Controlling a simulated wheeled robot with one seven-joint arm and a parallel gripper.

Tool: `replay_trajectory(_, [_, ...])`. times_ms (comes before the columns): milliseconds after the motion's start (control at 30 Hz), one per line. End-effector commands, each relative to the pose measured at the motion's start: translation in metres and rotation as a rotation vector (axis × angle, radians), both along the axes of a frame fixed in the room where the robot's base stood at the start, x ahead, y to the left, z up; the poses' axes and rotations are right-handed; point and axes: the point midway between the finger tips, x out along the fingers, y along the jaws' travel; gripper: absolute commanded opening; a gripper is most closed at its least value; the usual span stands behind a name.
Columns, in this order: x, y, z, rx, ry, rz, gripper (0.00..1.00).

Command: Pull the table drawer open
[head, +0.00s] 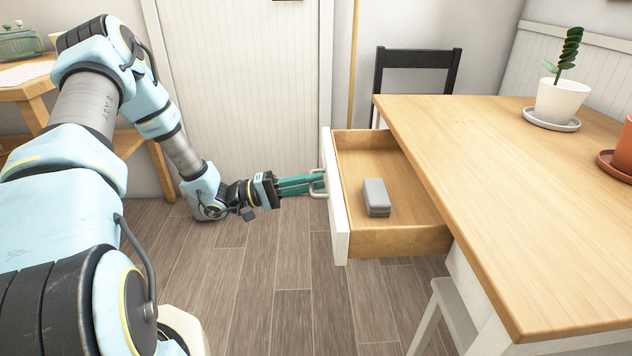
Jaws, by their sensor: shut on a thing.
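The table drawer (365,154) stands well out from the left end of the wooden table (480,170). It has a white front panel (334,200), wooden inner walls and a pale handle (319,191) on the outside. A small grey box-like object (376,197) lies on the drawer's floor. My gripper (317,184) reaches in from the left with teal fingers, level with the handle, and is shut on it. The exact contact of the fingertips is small and partly hidden by the handle.
A potted plant (562,98) on a saucer and a terracotta pot (623,150) stand on the table. A black chair (416,62) is behind it, and a white stool or chair (437,305) is below. A side table (32,90) is at left. Floor below my gripper is clear.

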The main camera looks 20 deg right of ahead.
Motion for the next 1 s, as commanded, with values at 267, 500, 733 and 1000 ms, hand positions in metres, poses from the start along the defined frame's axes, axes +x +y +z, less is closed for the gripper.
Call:
replay_trajectory(267, [-0.001,0.0,-0.001,0.001,0.0,-0.001,0.24])
replay_trajectory(500, [0.0,0.0,0.0,0.001,-0.001,-0.001,0.27])
replay_trajectory(733, [0.006,0.015,-0.004,0.001,0.0,0.001,0.27])
replay_trajectory(1000, [0.025,0.064,-0.015,0.002,-0.001,0.003,0.27])
